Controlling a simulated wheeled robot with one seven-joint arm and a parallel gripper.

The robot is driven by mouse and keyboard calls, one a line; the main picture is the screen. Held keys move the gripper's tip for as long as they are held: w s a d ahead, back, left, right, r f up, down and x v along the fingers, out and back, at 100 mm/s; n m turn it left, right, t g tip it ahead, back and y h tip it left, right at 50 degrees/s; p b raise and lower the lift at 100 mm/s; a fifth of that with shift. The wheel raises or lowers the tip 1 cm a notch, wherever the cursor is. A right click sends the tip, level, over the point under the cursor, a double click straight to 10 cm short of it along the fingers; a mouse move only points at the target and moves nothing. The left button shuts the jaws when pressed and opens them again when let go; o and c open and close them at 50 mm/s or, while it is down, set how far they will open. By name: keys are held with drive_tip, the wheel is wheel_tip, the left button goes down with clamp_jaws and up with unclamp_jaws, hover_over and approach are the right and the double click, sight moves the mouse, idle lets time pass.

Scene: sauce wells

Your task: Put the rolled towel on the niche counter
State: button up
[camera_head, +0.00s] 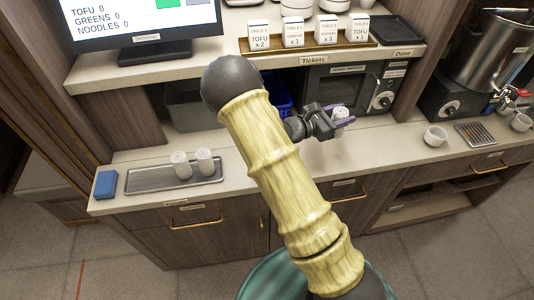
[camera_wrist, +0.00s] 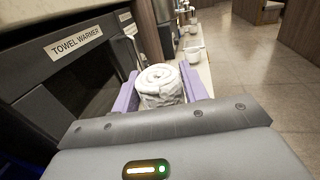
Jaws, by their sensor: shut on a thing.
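My gripper (camera_head: 338,115) is shut on a white rolled towel (camera_head: 341,112), held in front of the towel warmer (camera_head: 345,85). In the wrist view the towel (camera_wrist: 160,88) stands upright between the purple fingers of my gripper (camera_wrist: 159,80), its spiral end facing up. The pale counter (camera_head: 385,142) runs below the towel and the warmer. I cannot tell whether the towel touches the counter. Two more rolled towels (camera_head: 181,165) stand on a grey tray (camera_head: 142,186) on the counter's left part. My arm hides the middle of the counter.
A blue block (camera_head: 106,184) lies left of the tray. The towel warmer also shows at left in the wrist view (camera_wrist: 70,85). To the right are a small white cup (camera_head: 435,137), a grated tray (camera_head: 475,134) and a large steel pot (camera_head: 490,50). A ticket shelf (camera_head: 270,62) overhangs the warmer.

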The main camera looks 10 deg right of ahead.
drive_tip(key=shift+w+d+f+p, duration=0.1)
drive_tip(key=shift+f+p, duration=0.35)
drive_tip(key=shift+f, duration=2.5)
drive_tip(key=shift+f+p, duration=0.4)
drive_tip(key=shift+f, duration=1.7)
drive_tip(key=shift+f, duration=0.2)
drive_tip(key=o, duration=1)
drive_tip(key=shift+r, duration=0.1)
